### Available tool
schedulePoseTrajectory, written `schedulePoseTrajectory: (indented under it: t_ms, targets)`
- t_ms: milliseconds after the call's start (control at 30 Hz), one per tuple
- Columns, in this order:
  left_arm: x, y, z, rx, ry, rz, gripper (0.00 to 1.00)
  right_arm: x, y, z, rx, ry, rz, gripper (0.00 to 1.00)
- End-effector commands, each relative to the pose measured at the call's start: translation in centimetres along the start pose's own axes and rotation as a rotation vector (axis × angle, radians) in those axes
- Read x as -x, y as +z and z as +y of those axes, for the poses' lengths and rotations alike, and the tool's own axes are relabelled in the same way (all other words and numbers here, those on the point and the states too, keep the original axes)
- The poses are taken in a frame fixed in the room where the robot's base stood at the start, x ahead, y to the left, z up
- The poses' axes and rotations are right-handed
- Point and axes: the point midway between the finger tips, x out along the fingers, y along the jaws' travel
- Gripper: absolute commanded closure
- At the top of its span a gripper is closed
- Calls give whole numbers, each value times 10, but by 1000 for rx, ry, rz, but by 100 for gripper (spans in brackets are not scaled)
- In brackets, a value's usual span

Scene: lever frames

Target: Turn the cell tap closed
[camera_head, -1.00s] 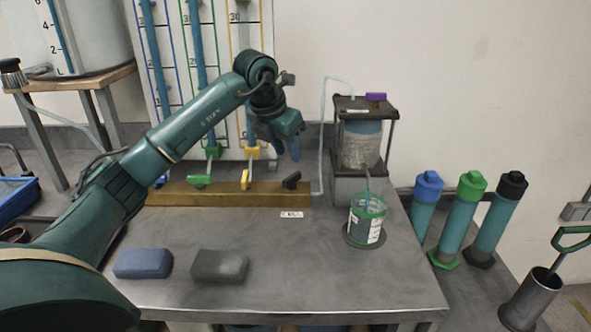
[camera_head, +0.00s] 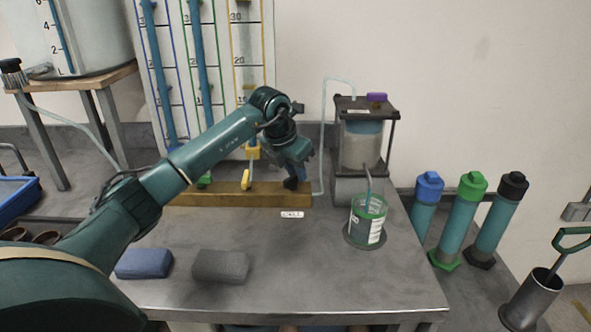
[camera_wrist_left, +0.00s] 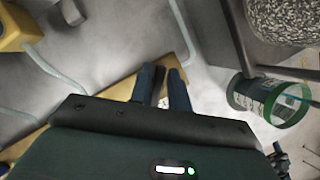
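The cell tap (camera_head: 290,184) is a small black handle at the right end of the brown wooden bar, above a small white label (camera_head: 292,214). My left gripper (camera_head: 297,174) is down at this tap, and its fingers partly hide the handle. In the left wrist view, the two dark fingers (camera_wrist_left: 163,86) stand a little apart over the bar. A dark strip, likely the tap handle, shows between them. I cannot tell whether either finger touches it. My right gripper is in neither view.
A yellow tap (camera_head: 246,180) and a green tap (camera_head: 205,180) sit further left on the bar (camera_head: 270,199). A clear cell (camera_head: 362,150) with a thin tube stands to the right. A green-rimmed beaker (camera_head: 368,222) is in front of it. Two sponge-like blocks (camera_head: 221,266) lie at the front.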

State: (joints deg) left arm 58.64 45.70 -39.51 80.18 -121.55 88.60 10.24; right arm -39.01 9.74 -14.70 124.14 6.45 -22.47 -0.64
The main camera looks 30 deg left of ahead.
Motion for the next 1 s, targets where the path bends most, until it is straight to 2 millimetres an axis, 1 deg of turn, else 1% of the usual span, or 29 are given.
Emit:
schedulePoseTrajectory:
  t_ms: [33,200,500,667,867,1000]
  targets:
    - [0,0,0,0,0,0,86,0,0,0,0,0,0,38]
    - [0,0,0,0,0,0,100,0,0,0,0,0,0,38]
    - [1,0,0,-6,-3,-1,100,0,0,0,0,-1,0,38]
    - [1,0,0,-42,-17,-1,100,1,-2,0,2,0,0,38]
    - [2,1,0,-149,-61,-1,100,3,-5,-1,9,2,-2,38]
    - [3,1,-2,-258,-106,-1,100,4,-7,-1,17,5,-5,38]
